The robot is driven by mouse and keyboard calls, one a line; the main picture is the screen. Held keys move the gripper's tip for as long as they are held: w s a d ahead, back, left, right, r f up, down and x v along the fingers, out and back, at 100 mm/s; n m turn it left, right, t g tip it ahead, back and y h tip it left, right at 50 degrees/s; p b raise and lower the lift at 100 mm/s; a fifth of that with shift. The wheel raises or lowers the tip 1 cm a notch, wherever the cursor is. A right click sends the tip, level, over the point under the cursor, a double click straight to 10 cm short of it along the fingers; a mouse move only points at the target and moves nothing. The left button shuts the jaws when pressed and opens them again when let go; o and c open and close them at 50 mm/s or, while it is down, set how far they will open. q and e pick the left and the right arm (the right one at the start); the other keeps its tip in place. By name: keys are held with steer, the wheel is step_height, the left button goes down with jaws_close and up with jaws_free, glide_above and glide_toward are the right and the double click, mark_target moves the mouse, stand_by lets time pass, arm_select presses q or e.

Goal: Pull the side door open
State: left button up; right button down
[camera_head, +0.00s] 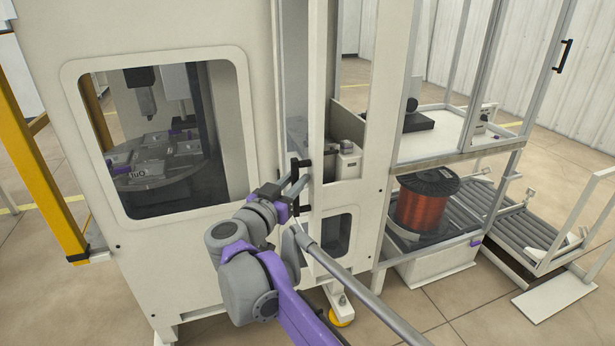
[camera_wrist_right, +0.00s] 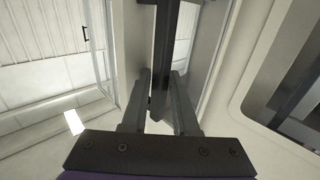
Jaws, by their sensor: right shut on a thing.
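The side door (camera_head: 318,85) is a tall, narrow white panel on the machine, right of its large front window. Its black vertical handle (camera_head: 293,170) sits at about mid-height; the handle also shows in the right wrist view (camera_wrist_right: 164,50). My right gripper (camera_head: 291,187) is shut on this handle, its dark fingers on either side of the bar. In the right wrist view the two fingers (camera_wrist_right: 160,90) flank the handle's lower end. I cannot tell how far the door stands open. My left gripper is not in view.
A yellow post (camera_head: 42,150) stands at the left. A grey pole (camera_head: 365,290) crosses the lower middle. Bare floor shows at the lower right.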

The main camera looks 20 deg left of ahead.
steer(key=shift+a+r, duration=0.15)
steer(key=c, duration=1)
jaws_free()
steer(key=shift+o, duration=1)
steer(key=shift+w+a, duration=0.1)
steer(key=shift+s, duration=0.2)
steer(key=s+a, duration=0.1)
steer(key=s, duration=0.9)
steer(key=shift+s+a, duration=0.25)
steer(key=shift+s, duration=0.05)
steer(key=shift+w, duration=0.1)
